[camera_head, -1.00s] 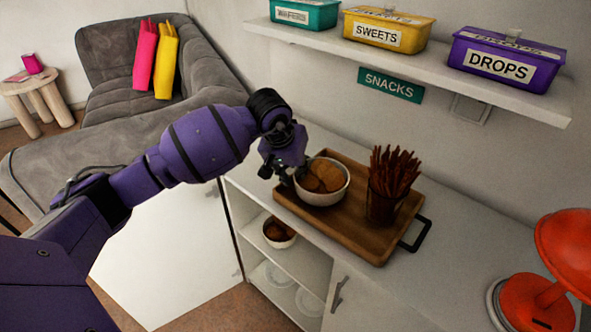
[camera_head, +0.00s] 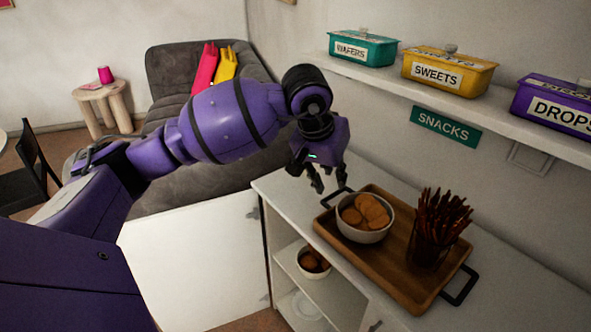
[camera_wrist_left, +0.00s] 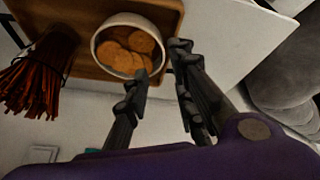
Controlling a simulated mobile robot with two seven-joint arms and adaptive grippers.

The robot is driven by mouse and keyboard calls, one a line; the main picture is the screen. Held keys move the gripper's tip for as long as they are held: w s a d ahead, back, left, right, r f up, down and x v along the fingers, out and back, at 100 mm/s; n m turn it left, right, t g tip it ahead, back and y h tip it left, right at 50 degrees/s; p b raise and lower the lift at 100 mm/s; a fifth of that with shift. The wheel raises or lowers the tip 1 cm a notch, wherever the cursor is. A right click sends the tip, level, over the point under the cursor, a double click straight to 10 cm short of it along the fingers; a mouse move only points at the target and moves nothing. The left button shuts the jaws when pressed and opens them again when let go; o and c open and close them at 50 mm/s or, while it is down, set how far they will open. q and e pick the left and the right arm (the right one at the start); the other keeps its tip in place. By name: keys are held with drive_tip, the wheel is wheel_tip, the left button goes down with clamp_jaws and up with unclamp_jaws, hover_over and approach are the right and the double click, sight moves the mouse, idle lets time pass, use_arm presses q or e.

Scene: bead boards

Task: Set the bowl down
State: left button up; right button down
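A white bowl (camera_head: 365,234) of round brown biscuits rests on the wooden tray (camera_head: 334,231), towards its left end. It also shows in the left wrist view (camera_wrist_left: 97,46), on the tray by the tray's edge. My left gripper (camera_head: 328,184) is above the counter, up and to the left of the bowl in the head view. Its fingers point down, are spread apart and hold nothing. In the left wrist view the two fingers (camera_wrist_left: 160,92) have a gap between them, with the bowl just beyond and apart from them. My right gripper is not in view.
A glass of dark red-brown sticks (camera_head: 432,250) stands on the tray beside the bowl. A second bowl (camera_head: 313,262) sits on the shelf below the counter (camera_head: 275,190). Teal (camera_head: 362,48), yellow (camera_head: 450,70) and purple (camera_head: 556,103) boxes stand on the wall shelf.

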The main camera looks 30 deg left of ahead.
use_arm(q)
drive_tip(key=s+d+f+n+g+h, duration=0.3)
drive_tip(key=s+d+f+n+h, duration=0.15)
drive_tip(key=s+d+f, duration=0.4)
drive_tip(key=s+d+n+t+h, duration=0.1)
drive_tip(key=s+d+n+h, duration=0.2)
drive_tip(key=d+n+h, duration=0.3)
drive_tip(key=s+d+n+t+h, duration=0.1)
drive_tip(key=s+d+n+h, duration=0.35)
drive_tip(key=d+n, duration=0.35)
drive_tip(key=s+a+f+n+t+y, duration=0.1)
drive_tip(key=a+f+n+t+y, duration=0.5)
drive_tip(key=n, duration=1.2)
drive_tip(key=s+a+f+n+t+y, duration=0.2)
drive_tip(key=a+f+n+t+y, duration=0.5)
drive_tip(key=n, duration=1.1)
drive_tip(key=s+a+f+n+g+y, duration=0.1)
drive_tip(key=s+a+f+n+g, duration=0.2)
drive_tip(key=s+f+n, duration=0.5)
drive_tip(key=s+a+f+n+g+y, duration=0.1)
drive_tip(key=s+a+f+n+g, duration=0.2)
drive_tip(key=s+f+n+g, duration=0.2)
drive_tip(key=s+f+n, duration=0.3)
drive_tip(key=s+f, duration=0.2)
drive_tip(key=s, duration=0.2)
drive_tip(key=shift+s+a+y, duration=0.2)
drive_tip(key=shift+s+y, duration=0.2)
